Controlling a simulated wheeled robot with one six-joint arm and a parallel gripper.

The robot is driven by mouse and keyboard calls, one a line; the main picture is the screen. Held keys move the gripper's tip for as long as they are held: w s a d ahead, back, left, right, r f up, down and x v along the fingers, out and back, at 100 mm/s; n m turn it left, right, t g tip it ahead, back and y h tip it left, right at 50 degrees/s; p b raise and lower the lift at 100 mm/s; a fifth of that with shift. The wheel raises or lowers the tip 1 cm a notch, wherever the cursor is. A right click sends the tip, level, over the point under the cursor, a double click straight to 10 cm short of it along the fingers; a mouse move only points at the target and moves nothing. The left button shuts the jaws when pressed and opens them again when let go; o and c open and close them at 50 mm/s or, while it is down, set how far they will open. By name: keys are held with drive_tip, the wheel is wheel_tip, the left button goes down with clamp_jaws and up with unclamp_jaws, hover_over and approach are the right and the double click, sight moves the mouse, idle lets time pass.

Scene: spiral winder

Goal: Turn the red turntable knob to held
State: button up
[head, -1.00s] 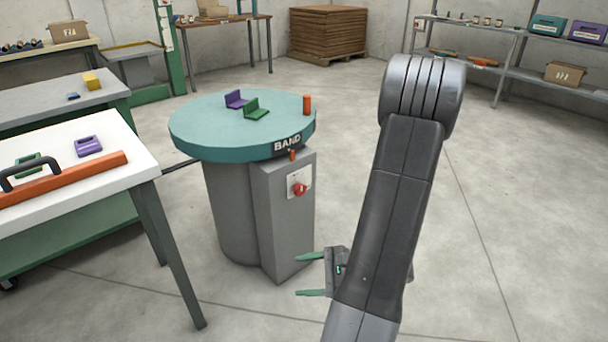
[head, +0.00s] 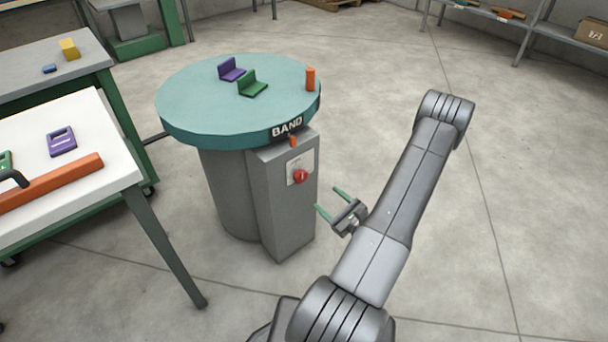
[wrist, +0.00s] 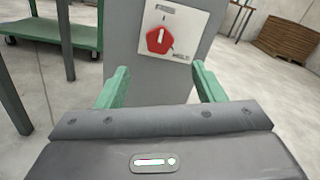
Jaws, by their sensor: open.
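The red turntable knob (head: 300,177) sits on a white plate (head: 291,165) on the grey control box (head: 285,215) under the turntable (head: 205,85). In the wrist view the knob (wrist: 159,40) shows ahead, above and between my fingertips, with a pale pointer line that looks tilted. The plate's labels are too small to read. My gripper (head: 329,201) is open and empty, to the right of the box and a little lower than the knob in the head view. Its green fingers (wrist: 159,82) point toward the box and are apart from the knob.
Purple (head: 231,69) and green (head: 252,84) brackets and an orange cylinder (head: 310,79) stand on the turntable. An orange peg (head: 293,141) sits under the BAND label. A white table (head: 110,150) stands left. The floor to the right is clear.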

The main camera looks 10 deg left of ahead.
sight(302, 178)
drive_tip(key=b+x, duration=0.1)
drive_tip(key=x, duration=1.1)
drive_tip(key=shift+w+a, duration=0.2)
drive_tip(key=shift+a, duration=0.1)
drive_tip(key=c, duration=1)
